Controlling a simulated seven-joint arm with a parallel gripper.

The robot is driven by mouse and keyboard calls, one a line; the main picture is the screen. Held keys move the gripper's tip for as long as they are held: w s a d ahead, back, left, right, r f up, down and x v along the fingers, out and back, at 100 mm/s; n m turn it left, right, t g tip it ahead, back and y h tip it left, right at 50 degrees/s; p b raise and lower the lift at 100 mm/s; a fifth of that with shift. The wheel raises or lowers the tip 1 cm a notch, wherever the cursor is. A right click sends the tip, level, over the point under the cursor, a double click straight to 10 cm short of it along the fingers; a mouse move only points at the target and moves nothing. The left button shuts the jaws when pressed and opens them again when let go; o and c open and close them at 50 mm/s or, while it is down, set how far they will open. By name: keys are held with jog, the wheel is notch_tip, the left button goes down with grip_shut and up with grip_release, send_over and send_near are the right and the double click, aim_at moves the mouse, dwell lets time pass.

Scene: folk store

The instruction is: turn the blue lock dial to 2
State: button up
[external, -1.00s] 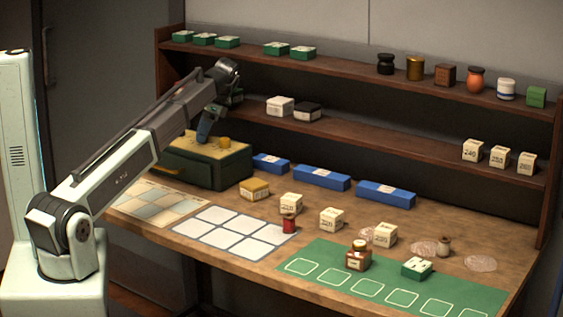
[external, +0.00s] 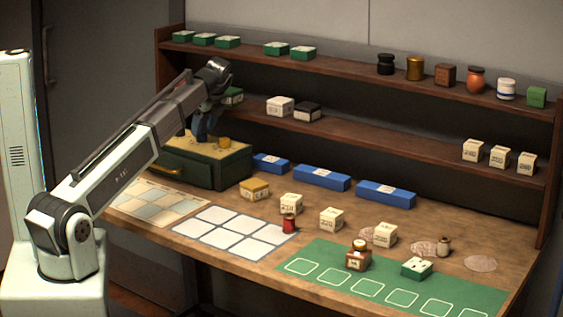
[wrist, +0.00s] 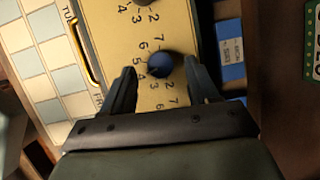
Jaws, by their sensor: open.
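The blue lock dial (wrist: 160,65) is a small round knob on a yellow panel with dark digits around it. In the wrist view it lies between the tips of my gripper (wrist: 160,70), with a finger on each side and a visible gap to each. The setting of the dial cannot be read surely. In the external view my gripper (external: 204,138) points down over the pale top of the dark green lock box (external: 190,170), and the blue dial cannot be made out there. My gripper is open and holds nothing.
A brass-coloured knob (external: 223,142) stands on the box top, right of my gripper. A dark knob (wrist: 113,1) is cut off at the wrist view's top edge. The shelf (external: 370,125) is close behind; a blue box (external: 271,163) lies right of the lock box.

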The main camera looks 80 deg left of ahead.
jog(key=v, duration=1.2)
jog(key=w+d+m+t, duration=0.3)
jog(key=w+d, duration=0.3)
jog(key=w, duration=0.4)
jog(key=w+d+m+t+y, duration=0.1)
jog(key=w+d+m+t, duration=0.2)
jog(key=w+d, duration=0.4)
jog(key=w+t, duration=0.1)
jog(key=w, duration=0.2)
jog(key=shift+d+f+m, duration=0.2)
jog(key=shift+m, duration=0.1)
jog(key=shift+a, duration=0.1)
jog(key=s+a+n+g, duration=0.25)
jog(key=s+a, duration=0.45)
jog(key=s, duration=0.4)
jog(key=s+a+n+g, duration=0.2)
jog(key=s+a+g, duration=0.3)
jog(key=s, duration=0.5)
jog(key=shift+t+h, duration=0.3)
jog(key=shift+t, duration=0.25)
jog(key=x, duration=1.4)
jog(key=shift+a+r, duration=0.1)
jog(key=shift+a, duration=0.3)
jog(key=shift+c, duration=0.3)
